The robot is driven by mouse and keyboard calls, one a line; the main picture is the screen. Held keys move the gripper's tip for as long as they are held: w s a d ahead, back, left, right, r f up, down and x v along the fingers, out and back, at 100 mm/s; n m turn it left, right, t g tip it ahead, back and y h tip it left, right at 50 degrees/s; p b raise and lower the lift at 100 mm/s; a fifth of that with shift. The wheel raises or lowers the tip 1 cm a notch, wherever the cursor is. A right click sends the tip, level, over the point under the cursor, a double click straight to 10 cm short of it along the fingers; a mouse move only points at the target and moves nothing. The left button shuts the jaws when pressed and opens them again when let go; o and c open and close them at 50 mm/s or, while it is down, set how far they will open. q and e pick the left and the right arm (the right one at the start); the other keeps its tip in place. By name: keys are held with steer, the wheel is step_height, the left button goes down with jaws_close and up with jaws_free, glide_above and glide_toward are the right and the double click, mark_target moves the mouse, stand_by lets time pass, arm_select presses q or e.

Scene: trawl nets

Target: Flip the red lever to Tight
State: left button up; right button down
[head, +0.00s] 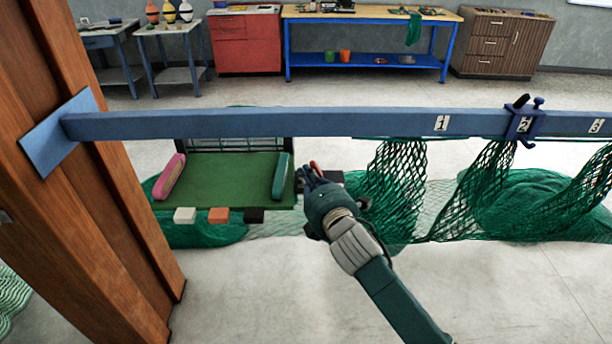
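My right gripper (311,181) is in the middle of the head view, at the right side of the green board, with its arm coming up from the lower right. A small red piece (316,167), which looks like the red lever, shows just beyond its fingers. The gripper hides most of it, so I cannot tell whether they touch or which way the lever points. A dark block (331,177) shows behind the gripper. No Tight marking is readable. The finger gap is too small to judge. My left gripper is not in view.
A blue rail (280,123) crosses in front, fixed to a wooden post (100,170), with a blue clamp (523,124) at label 2. Green netting (400,180) hangs right of my gripper. The green board (225,180) lies left. The front floor is clear.

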steer(key=shift+d+r+m, duration=0.1)
steer(key=shift+m, duration=0.2)
steer(key=shift+d+r+m+b, duration=0.1)
steer(key=shift+d+m+b, duration=0.1)
steer(key=shift+m+b, duration=0.4)
steer(key=m+b, duration=0.1)
steer(key=d+m+t, duration=0.1)
steer(key=m, duration=0.1)
steer(key=m+b, duration=0.1)
steer(key=shift+d+r+t+y+b, duration=0.15)
steer(key=shift+r+t+y+b, duration=0.15)
steer(key=shift+t+y, duration=0.1)
steer(key=shift+r, duration=0.25)
steer(key=shift+f, duration=0.1)
